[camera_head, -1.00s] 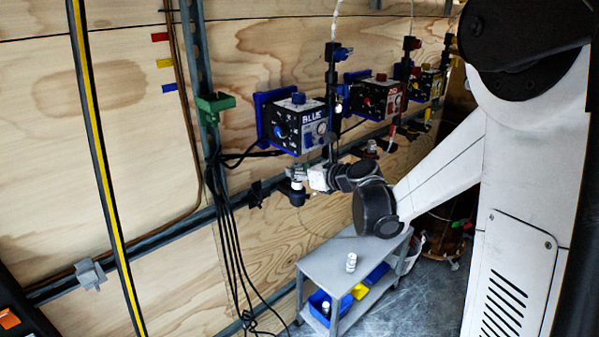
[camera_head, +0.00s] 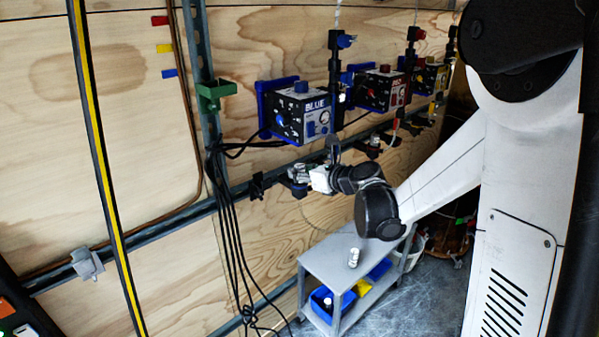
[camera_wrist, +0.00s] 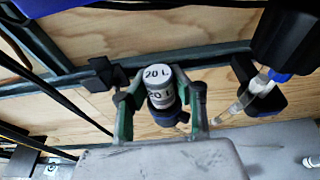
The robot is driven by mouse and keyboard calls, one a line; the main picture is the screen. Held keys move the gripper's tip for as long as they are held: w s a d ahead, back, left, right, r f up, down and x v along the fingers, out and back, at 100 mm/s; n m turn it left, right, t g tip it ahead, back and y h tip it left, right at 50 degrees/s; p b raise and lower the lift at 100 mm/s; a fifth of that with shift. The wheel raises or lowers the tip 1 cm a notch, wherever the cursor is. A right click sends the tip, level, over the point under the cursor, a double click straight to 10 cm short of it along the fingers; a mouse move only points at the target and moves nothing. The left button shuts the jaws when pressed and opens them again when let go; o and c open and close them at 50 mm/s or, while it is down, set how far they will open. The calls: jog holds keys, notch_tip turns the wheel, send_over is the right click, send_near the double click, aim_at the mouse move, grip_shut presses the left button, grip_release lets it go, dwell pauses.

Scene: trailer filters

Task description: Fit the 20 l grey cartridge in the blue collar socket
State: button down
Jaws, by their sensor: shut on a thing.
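The 20 l cartridge (camera_wrist: 158,76) is a small pale cylinder with "20 L" on its end and side. In the wrist view it stands between the two fingers of my gripper (camera_wrist: 160,104), which is shut on it. The dark-blue collar socket (camera_wrist: 168,118) is directly behind the cartridge's lower end, lined up with it. I cannot tell how deep the cartridge sits in it. In the head view my gripper (camera_head: 299,174) is at the wall rail below the blue-framed box (camera_head: 298,116), and the cartridge is mostly hidden there.
A grey cart (camera_head: 325,262) stands below, with a white cartridge (camera_head: 353,258) on top and a blue bin (camera_head: 322,313) on its lower shelf. Black cables (camera_head: 228,215) hang left of my gripper. A clear tube (camera_wrist: 246,100) is close on the right in the wrist view.

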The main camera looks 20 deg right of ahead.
jog(key=shift+f+b, duration=0.55)
jog(key=shift+f, duration=0.05)
dwell(1.0)
jog(key=c, duration=1.5)
grip_release()
jog(key=v, duration=1.2)
jog(key=shift+r, duration=0.1)
